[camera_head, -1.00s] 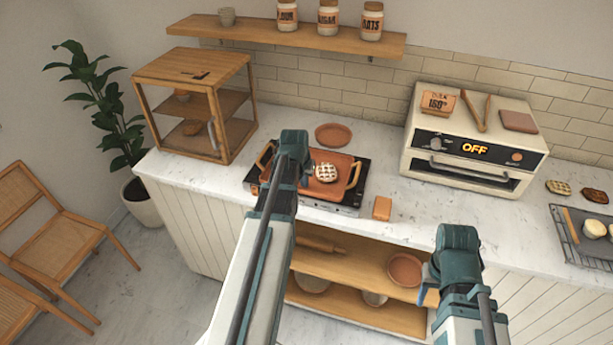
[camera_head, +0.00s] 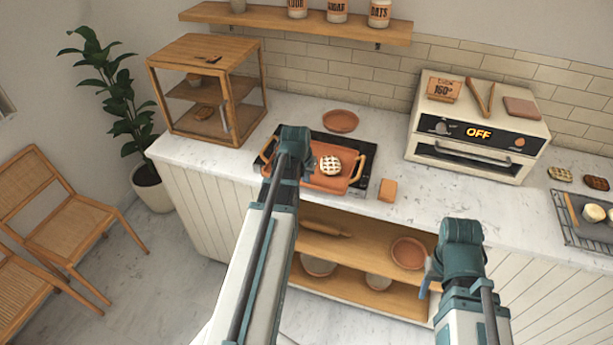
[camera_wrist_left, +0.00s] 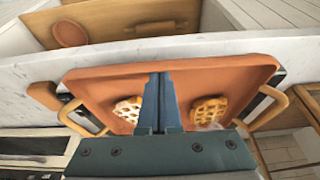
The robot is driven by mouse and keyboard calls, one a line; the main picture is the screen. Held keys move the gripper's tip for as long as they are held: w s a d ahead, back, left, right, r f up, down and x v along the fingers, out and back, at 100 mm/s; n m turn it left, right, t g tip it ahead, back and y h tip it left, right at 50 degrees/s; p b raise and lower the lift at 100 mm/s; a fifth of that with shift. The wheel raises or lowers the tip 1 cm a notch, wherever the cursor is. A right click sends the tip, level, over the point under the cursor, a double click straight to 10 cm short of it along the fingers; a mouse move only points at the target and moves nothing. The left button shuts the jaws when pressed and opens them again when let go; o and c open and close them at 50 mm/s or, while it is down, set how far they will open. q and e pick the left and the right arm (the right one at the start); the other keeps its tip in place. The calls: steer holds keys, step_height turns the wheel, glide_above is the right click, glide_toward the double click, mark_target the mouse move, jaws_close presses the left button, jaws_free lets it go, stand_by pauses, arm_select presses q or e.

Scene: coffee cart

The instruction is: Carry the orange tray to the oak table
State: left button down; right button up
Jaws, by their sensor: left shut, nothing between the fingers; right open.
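The orange tray (camera_head: 327,183) sits on the dark hob on the counter, a handle at each end. A pale lattice-topped pastry (camera_head: 330,165) lies on it. The left wrist view shows the tray (camera_wrist_left: 222,74) with that pale pastry (camera_wrist_left: 128,109) and a golden lattice one (camera_wrist_left: 208,109), which my arm hides in the head view. My left gripper (camera_wrist_left: 162,78) is shut and empty over the tray's middle, between the pastries; whether it touches the tray is unclear. My right gripper (camera_head: 430,278) is open, low in front of the counter. No oak table is recognisable.
A wooden display case (camera_head: 207,90) stands left of the tray. An oven (camera_head: 478,125) stands to the right, with a wire rack (camera_head: 568,228) beyond it. A small orange block (camera_head: 388,190) lies beside the hob. Chairs (camera_head: 65,215) and a plant (camera_head: 110,105) stand on the left floor.

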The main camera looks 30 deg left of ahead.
arm_select(q)
steer(key=shift+s+d, duration=0.25)
steer(key=shift+s, duration=0.7)
steer(key=shift+s+d, duration=0.2)
steer(key=shift+s, duration=0.75)
steer(key=shift+w, duration=0.1)
